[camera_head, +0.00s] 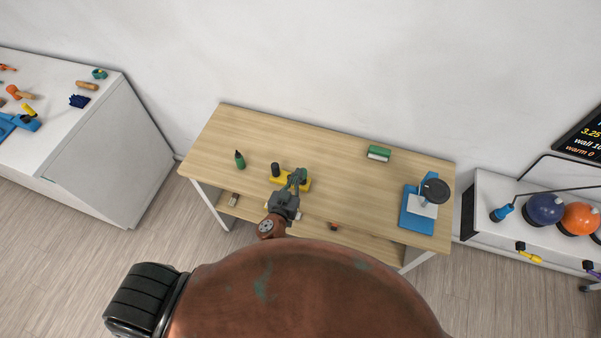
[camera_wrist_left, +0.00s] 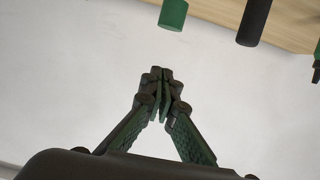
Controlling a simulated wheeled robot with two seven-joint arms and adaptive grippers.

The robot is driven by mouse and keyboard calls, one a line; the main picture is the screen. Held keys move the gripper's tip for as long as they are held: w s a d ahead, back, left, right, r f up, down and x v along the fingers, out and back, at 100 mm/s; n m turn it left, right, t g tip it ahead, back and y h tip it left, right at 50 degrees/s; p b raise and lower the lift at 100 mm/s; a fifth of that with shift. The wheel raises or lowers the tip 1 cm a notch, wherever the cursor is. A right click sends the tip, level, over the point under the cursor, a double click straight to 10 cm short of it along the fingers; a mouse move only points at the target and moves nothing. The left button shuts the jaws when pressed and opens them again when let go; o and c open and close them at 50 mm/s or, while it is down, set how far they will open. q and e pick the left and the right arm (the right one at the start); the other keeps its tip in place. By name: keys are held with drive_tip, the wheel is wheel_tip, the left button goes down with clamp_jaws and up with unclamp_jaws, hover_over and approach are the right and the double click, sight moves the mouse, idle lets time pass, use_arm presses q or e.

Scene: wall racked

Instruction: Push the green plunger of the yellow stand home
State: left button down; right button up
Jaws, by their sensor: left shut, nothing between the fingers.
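The yellow stand (camera_head: 276,180) is on the wooden table, left of its middle, partly hidden by my left gripper. A black post (camera_head: 275,168) rises at its left end. The green plunger (camera_head: 303,173) shows at its right end, close to my gripper. In the left wrist view the green plunger (camera_wrist_left: 173,13) and the black post (camera_wrist_left: 253,20) show at the top edge, cut off. My left gripper (camera_head: 296,182) is shut and empty; its fingertips (camera_wrist_left: 161,72) appear apart from the plunger in the wrist view. My right gripper is not in view.
The table (camera_head: 340,170) also holds a green bottle (camera_head: 240,160), a green and white block (camera_head: 379,153) and a blue stand (camera_head: 415,217) with a black disc. A white cabinet (camera_head: 110,150) stands left, a white rack (camera_head: 485,190) right. The table's middle is clear.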

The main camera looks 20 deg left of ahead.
use_arm(q)
drive_tip(key=w+f+b, duration=0.1)
drive_tip(key=w+f, duration=0.2)
drive_tip(key=f, duration=0.2)
drive_tip(key=shift+w+b, duration=0.3)
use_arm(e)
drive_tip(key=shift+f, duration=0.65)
